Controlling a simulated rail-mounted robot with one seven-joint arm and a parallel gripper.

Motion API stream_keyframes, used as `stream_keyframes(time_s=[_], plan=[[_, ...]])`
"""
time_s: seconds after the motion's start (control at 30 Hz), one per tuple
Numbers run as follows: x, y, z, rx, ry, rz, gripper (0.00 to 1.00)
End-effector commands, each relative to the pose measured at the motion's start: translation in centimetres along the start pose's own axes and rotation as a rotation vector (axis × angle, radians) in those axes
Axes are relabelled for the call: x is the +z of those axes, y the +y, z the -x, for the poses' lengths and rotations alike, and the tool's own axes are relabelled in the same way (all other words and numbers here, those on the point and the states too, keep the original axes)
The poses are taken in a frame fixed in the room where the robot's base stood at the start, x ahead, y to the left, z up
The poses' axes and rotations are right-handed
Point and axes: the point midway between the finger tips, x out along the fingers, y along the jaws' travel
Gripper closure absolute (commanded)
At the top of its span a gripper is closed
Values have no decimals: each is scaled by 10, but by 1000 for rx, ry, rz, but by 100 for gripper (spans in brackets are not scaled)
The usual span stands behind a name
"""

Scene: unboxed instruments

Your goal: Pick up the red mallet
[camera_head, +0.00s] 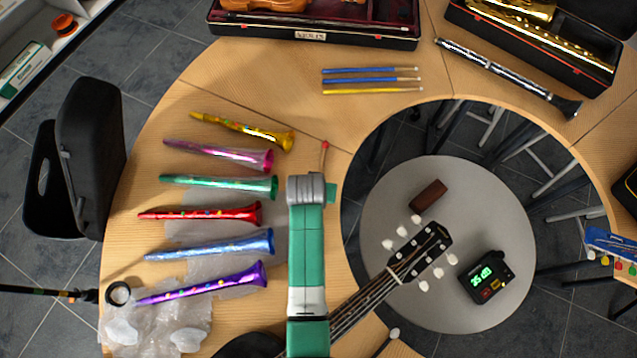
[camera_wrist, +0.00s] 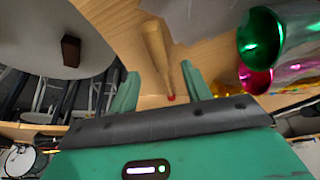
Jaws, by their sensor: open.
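The red mallet is a thin wooden stick with a small red tip. My gripper (camera_wrist: 160,88) is open, with one green finger on each side of the red end. Nothing is held. In the head view my fingertips are mostly hidden by my wrist.
Several coloured horns, among them a green one (camera_head: 218,182) and a red one (camera_head: 205,213), lie left of my arm. A guitar neck (camera_head: 370,298) lies to the right, over the round grey stool (camera_head: 400,190). Blue and yellow sticks (camera_head: 370,81) lie farther back.

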Motion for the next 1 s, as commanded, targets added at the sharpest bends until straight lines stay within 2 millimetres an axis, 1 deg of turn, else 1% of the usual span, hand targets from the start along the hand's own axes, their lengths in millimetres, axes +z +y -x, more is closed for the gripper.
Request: stream_keyframes(time_s=[0.2,0.27,0.37,0.57,0.6,0.67,0.8,1.0], plan=[[-8,1,-38,-1,0,-1,52],[-8,1,-46,0,-1,-1,52],[-9,1,-51,0,1,0,52],[-9,2,-50,0,2,0,52],[-9,2,-50,0,2,0,60],[-9,2,-50,0,2,0,71],[-9,2,-50,0,2,0,99],[-9,2,-50,0,2,0,100]])
